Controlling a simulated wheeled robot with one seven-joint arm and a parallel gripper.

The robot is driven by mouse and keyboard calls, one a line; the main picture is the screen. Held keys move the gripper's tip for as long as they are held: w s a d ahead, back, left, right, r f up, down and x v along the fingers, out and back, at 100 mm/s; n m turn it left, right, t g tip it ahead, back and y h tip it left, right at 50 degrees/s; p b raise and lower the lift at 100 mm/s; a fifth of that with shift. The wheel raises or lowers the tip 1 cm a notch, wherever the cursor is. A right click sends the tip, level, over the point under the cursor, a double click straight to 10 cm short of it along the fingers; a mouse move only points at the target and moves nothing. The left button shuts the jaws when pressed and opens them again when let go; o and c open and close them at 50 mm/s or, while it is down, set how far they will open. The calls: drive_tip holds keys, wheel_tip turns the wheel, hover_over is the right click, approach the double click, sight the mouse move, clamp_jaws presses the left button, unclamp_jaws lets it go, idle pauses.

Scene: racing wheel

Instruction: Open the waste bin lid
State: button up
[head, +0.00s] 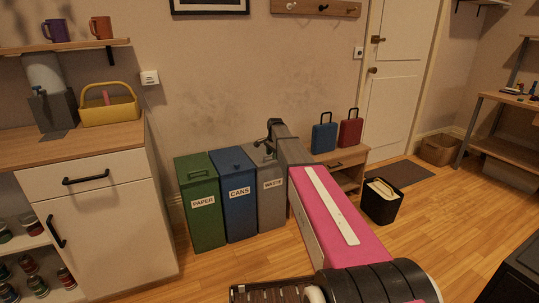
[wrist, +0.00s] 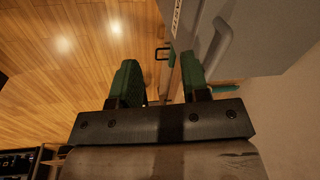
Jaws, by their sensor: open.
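The grey waste bin (head: 271,208) stands at the right end of a row of three bins, with a WASTE label on its front. Its top is partly hidden behind my arm, and the lid looks closed. In the wrist view a grey surface that looks like the bin's lid (wrist: 262,42) fills the upper right, with a raised grey handle (wrist: 219,45). My gripper (head: 268,142) is above the bin's top. In the wrist view my gripper (wrist: 160,80) is open, its green-padded fingers apart and nothing clearly held. The right finger is close beside the handle; I cannot tell whether they touch.
A blue cans bin (head: 238,200) and a green paper bin (head: 200,215) stand left of it. A wooden bench (head: 345,158) with two small cases is behind my arm. A black basket (head: 380,205) sits on the floor. Open wooden floor lies in front.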

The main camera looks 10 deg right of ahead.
drive_tip(key=w+d+r+m, duration=0.3)
drive_tip(key=w+r, duration=0.2)
drive_tip(key=w, duration=0.5)
drive_tip(key=f, duration=0.3)
drive_tip(key=w+a+f, duration=0.1)
drive_tip(key=f, duration=0.3)
drive_tip(key=w+f, duration=0.1)
drive_tip(key=f, duration=0.2)
drive_tip(key=shift+a+f, duration=0.15)
drive_tip(key=shift+f, duration=0.25)
clamp_jaws()
